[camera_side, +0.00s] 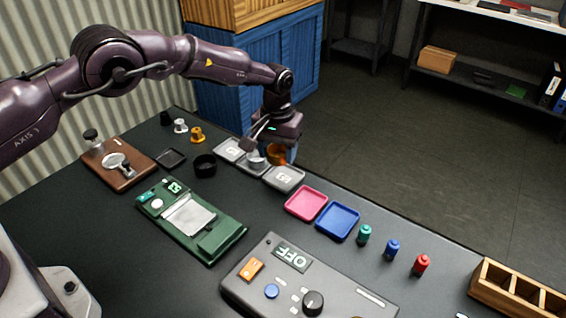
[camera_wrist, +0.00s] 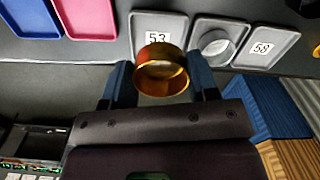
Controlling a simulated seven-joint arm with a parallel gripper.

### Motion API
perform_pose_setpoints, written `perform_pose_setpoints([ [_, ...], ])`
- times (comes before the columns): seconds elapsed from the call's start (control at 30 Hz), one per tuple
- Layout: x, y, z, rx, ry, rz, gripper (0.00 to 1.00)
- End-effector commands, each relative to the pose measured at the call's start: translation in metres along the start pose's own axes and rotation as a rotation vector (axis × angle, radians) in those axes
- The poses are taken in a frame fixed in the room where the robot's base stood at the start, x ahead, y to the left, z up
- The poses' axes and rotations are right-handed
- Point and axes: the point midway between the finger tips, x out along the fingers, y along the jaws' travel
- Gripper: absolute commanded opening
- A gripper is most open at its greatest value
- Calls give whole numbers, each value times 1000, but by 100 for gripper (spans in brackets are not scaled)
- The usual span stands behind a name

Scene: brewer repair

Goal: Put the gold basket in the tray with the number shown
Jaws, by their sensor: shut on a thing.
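My gripper (camera_wrist: 163,82) is shut on the gold basket (camera_wrist: 161,75), one blue finger on each side. In the side view the gold basket (camera_side: 278,155) hangs under my gripper (camera_side: 280,148), behind the grey trays. In the wrist view it overlaps the tray marked 53 (camera_wrist: 140,22); its exact height is unclear. A middle grey tray (camera_wrist: 230,27) holds a silver basket (camera_wrist: 216,45), its number hidden. The tray marked 58 (camera_wrist: 281,40) is on the right. A green device (camera_side: 190,222) has a small display (camera_side: 174,187) that looks like 53, though tiny.
Pink (camera_side: 306,203) and blue (camera_side: 338,221) trays lie beside the grey row. A black cup (camera_side: 205,165), a brown board (camera_side: 118,163) and a grey control panel (camera_side: 302,285) stand on the table. Green, blue and red small bottles (camera_side: 392,250) stand at the right.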

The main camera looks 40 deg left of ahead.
Motion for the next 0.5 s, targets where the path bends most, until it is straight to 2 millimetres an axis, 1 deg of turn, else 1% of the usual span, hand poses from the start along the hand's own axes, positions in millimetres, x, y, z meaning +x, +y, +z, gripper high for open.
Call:
perform_pose_setpoints([
  [0.1, 7, 3, -7, 0, 1, 0, 27],
  [0.23, 10, 4, -10, 0, 2, 0, 27],
  [0.37, 19, 7, -14, 1, 1, 0, 27],
  [0.5, 41, 6, -14, 1, -1, -1, 27],
])
